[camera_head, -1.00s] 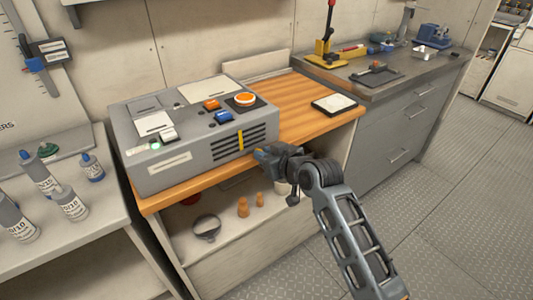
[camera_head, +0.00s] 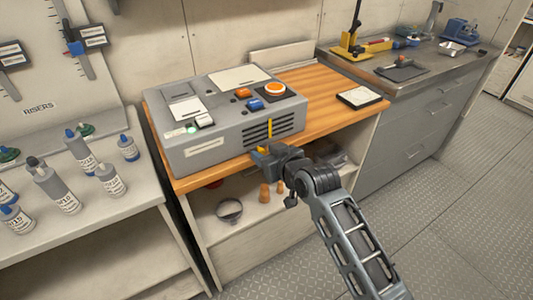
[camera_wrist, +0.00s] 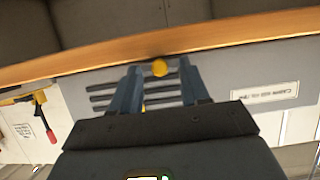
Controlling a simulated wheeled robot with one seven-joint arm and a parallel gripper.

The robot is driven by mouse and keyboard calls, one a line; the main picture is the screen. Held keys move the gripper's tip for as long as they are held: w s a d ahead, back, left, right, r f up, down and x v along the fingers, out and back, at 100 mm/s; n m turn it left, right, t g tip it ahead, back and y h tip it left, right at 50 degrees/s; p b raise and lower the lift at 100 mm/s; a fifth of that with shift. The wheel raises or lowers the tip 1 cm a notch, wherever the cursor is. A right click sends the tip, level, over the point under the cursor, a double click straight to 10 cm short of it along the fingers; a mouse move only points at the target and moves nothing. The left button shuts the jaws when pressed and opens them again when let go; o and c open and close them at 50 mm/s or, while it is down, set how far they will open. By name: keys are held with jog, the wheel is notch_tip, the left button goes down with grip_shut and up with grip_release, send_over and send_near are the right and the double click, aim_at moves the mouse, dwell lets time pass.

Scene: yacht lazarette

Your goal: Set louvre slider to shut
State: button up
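The grey box (camera_head: 190,150) stands on the wooden bench top. Its front face has dark louvre slots (camera_head: 257,137) with a yellow slider (camera_head: 270,128) standing upright across about their middle. My gripper (camera_head: 264,155) is at the front of the box, by the slider's lower end, and partly hides it. In the wrist view, which looks upside down, my gripper (camera_wrist: 160,88) is open. Its two blue-grey fingers stand on either side of the yellow slider (camera_wrist: 160,68), over the louvre slots (camera_wrist: 102,98). I cannot tell whether either finger touches the slider.
The box top carries orange and blue buttons and a round orange knob (camera_head: 275,88). The wooden bench edge (camera_wrist: 60,72) runs close to the fingers. Bottles (camera_head: 80,150) stand on the left bench. A framed pad (camera_head: 360,97) lies right of the box.

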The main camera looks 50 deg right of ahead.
jog(key=shift+s, duration=0.1)
jog(key=v, duration=0.7)
jog(key=shift+s+r+b, duration=0.15)
jog(key=shift+s+b, duration=0.15)
jog(key=shift+a, duration=0.15)
jog(key=s+a+n+y, duration=0.1)
jog(key=s+a, duration=0.4)
jog(key=s, duration=0.3)
jog(key=s+a+t, duration=0.1)
jog(key=s+a, duration=0.3)
jog(key=s, duration=0.3)
jog(key=s+a+n+y, duration=0.1)
jog(key=s+a, duration=0.4)
jog(key=s, duration=0.3)
jog(key=s+a+r+n+y, duration=0.1)
jog(key=s+a+r, duration=0.1)
jog(key=s+r, duration=0.3)
jog(key=shift+s+t+y, duration=0.4)
jog(key=shift+s, duration=0.8)
dwell(0.8)
